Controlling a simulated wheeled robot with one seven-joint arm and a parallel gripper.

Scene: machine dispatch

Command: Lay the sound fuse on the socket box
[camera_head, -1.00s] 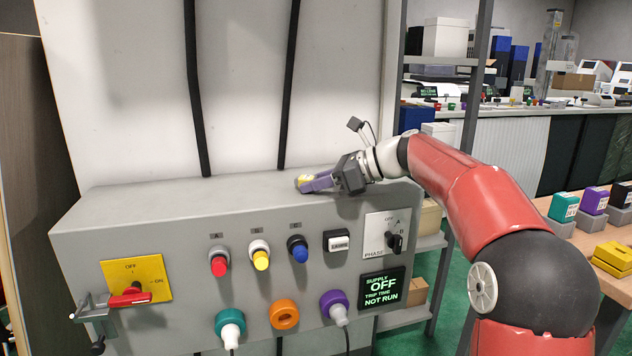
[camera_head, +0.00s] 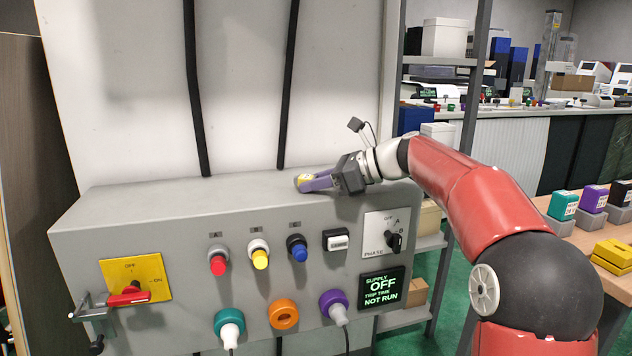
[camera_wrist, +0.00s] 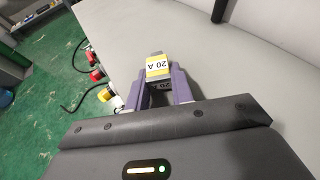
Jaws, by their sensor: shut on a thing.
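My gripper (camera_head: 318,183) is over the flat top of the grey socket box (camera_head: 150,205), near its back right part. Its purple fingers are shut on the fuse. The fuse (camera_head: 304,181) is a small block with a yellow label at the fingertips. In the wrist view the fuse (camera_wrist: 157,68) shows a yellow and white label reading "20 A", between the two purple fingers (camera_wrist: 160,88). The fuse is at or very close to the box top; I cannot tell whether it touches.
The box front carries a yellow rotary switch (camera_head: 136,280), coloured buttons, round sockets (camera_head: 284,314) and a display (camera_head: 382,288) reading "SUPPLY OFF". Black cables run up the wall behind. The box top left of my gripper is clear. Coloured blocks (camera_head: 563,204) stand on a bench at right.

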